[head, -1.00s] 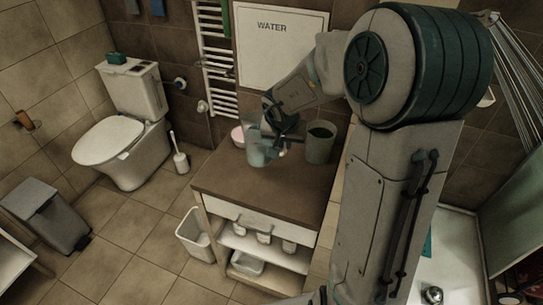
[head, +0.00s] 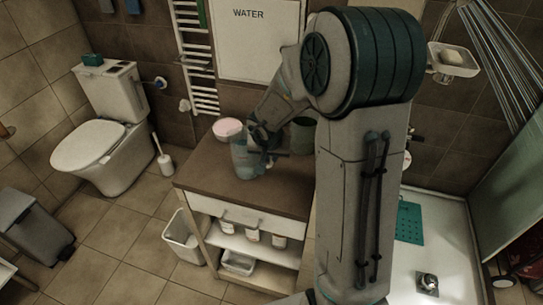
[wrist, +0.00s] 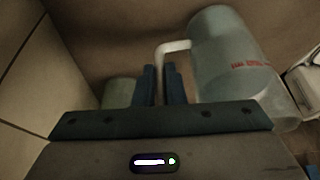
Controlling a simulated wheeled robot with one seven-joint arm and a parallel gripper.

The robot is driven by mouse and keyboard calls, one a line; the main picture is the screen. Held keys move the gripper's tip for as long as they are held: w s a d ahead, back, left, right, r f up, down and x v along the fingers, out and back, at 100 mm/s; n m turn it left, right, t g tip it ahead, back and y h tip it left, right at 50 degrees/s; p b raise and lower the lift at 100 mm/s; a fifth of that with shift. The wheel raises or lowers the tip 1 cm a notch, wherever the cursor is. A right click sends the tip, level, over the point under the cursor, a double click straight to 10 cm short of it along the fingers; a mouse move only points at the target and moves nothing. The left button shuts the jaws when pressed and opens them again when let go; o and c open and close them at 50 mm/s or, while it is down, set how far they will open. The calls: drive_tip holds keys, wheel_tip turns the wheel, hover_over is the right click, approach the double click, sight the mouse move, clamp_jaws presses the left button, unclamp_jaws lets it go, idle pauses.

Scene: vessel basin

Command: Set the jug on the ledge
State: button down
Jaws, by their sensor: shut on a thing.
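The jug (head: 243,160) is translucent pale blue with a light handle. In the wrist view the jug (wrist: 230,55) fills the right side and shows red marking. My gripper (wrist: 162,72) is shut on the jug's handle (wrist: 174,47). In the head view my gripper (head: 262,157) is at the jug's right side, over the brown top (head: 225,182) of a cabinet. The jug looks roughly upright there. I cannot tell whether its base touches the top. No surface is clearly marked as the ledge.
A pink bowl (head: 227,128) stands behind the jug. A green pot (head: 303,135) stands to the right, partly hidden by my arm; the front of the top is clear. Below are shelves with several containers and a white bin (head: 182,240). A soap dish (head: 455,60) is at upper right.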

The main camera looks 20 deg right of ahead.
drive_tip(key=c, duration=1.9)
unclamp_jaws()
drive_tip(key=shift+f, duration=0.1)
drive_tip(key=o, duration=0.4)
